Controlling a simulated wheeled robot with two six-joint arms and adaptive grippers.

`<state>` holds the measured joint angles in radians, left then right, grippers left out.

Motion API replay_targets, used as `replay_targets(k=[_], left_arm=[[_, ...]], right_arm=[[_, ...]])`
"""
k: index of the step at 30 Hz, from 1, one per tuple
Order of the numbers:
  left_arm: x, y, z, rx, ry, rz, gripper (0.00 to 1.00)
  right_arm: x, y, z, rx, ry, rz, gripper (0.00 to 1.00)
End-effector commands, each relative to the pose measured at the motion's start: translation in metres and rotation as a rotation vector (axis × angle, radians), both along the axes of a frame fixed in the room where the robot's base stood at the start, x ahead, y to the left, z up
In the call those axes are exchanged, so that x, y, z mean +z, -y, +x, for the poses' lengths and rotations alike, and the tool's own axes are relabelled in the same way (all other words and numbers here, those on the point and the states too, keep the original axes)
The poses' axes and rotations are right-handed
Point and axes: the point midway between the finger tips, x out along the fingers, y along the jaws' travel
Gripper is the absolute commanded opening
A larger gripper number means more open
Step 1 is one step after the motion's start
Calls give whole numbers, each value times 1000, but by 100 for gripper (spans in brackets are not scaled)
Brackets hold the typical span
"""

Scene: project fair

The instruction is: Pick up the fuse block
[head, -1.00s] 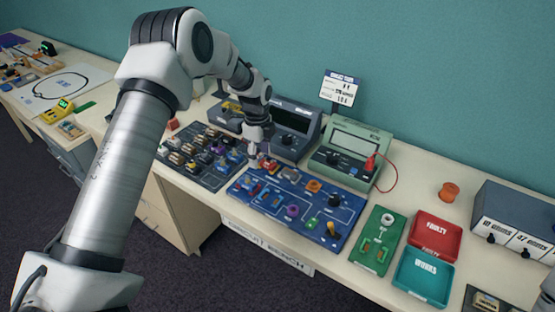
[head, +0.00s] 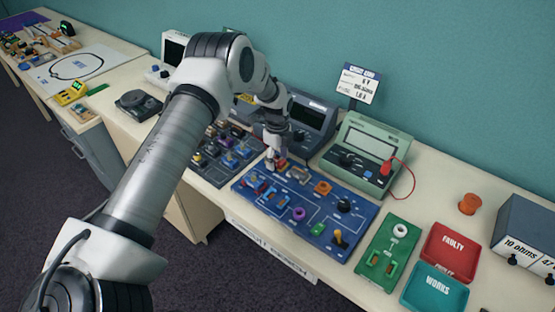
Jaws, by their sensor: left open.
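My left gripper (head: 276,158) points down at the upper left edge of the blue circuit board (head: 328,214). It is open. A small red part (head: 282,163) is right at its fingertips, partly hidden by them; I cannot tell whether they touch it. A grey and tan block (head: 299,174) sits on the board just right of the fingertips. Several small blue and red parts (head: 263,189) sit in the board's left portion. The parts are too small to tell for certain which is the fuse block. My right gripper is out of view.
A dark tray of parts (head: 211,174) lies left of the board. A green meter (head: 357,155) and a dark grey instrument (head: 311,118) stand behind. A green board (head: 380,270), a red FAULTY tray (head: 449,257) and a teal WORKS tray (head: 432,292) lie to the right.

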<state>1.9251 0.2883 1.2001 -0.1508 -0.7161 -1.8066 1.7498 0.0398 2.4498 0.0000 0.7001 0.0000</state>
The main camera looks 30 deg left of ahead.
Motion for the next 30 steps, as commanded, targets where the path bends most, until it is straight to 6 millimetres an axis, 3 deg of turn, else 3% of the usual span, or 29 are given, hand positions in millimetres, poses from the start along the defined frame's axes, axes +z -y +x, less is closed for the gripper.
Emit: replay_targets(k=[1, 5, 6, 19, 26, 30], left_arm=[[0, 0, 0, 0, 0, 0, 50], [0, 0, 0, 0, -1, 0, 4], [0, 0, 0, 0, -1, 0, 0], [3, 0, -1, 0, -2, -1, 0], [29, 0, 1, 0, 3, 0, 0], [34, 16, -18, -2, -3, -2, 0]], right_arm=[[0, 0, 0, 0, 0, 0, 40], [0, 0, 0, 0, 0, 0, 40], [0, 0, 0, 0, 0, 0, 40], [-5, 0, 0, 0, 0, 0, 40], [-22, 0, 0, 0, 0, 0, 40], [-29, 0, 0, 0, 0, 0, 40]])
